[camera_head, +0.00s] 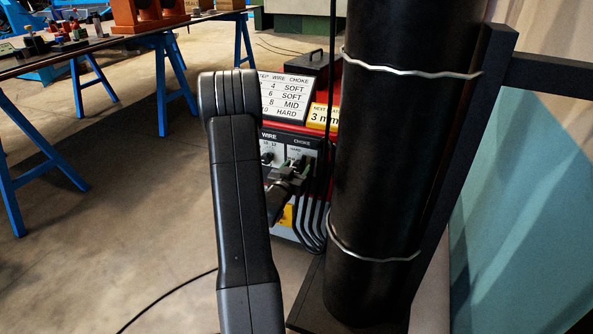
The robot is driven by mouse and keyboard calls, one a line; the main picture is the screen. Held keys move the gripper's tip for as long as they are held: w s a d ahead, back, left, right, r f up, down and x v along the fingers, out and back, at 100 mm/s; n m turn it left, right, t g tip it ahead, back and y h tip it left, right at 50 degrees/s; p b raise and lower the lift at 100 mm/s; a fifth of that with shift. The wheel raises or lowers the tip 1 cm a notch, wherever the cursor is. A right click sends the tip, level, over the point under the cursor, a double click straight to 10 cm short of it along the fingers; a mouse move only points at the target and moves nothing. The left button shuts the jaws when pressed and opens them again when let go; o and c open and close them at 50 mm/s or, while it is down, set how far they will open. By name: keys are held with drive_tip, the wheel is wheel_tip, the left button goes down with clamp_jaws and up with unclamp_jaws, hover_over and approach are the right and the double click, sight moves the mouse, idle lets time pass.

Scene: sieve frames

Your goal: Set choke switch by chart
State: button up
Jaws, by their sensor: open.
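A white chart (288,98) with wire and choke columns stands on top of a red and black machine (311,142). Its visible rows read 4 SOFT, 6 SOFT, 8 MID and 10 HARD; my arm hides its left edge. A yellow card (320,116) beside it reads 3 mm under partly legible text. The front panel has a WIRE section on the left and a CHOKE section (302,142) on the right. My gripper (296,166) is open, close in front of the choke section. It covers most of the choke switch, so its setting and any contact are unclear.
A thick black cylinder (388,150) with metal bands stands upright just right of the machine, on a dark frame. Dark cables (312,230) hang at the machine's front. A workbench (95,45) with blue trestles stands at left; open floor lies between.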

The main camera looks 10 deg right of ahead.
drive_tip(key=c, duration=1)
drive_tip(key=shift+o, duration=0.2)
drive_tip(key=shift+n, duration=0.4)
drive_tip(key=n+p, duration=0.1)
drive_tip(key=n, duration=0.4)
drive_tip(key=shift+p, duration=0.35)
drive_tip(key=n+p, duration=0.1)
drive_tip(key=n, duration=0.5)
drive_tip(key=shift+p, duration=0.35)
drive_tip(key=shift+f, duration=0.1)
drive_tip(key=o, duration=1)
drive_tip(key=shift+a, duration=0.1)
drive_tip(key=shift+c, duration=0.2)
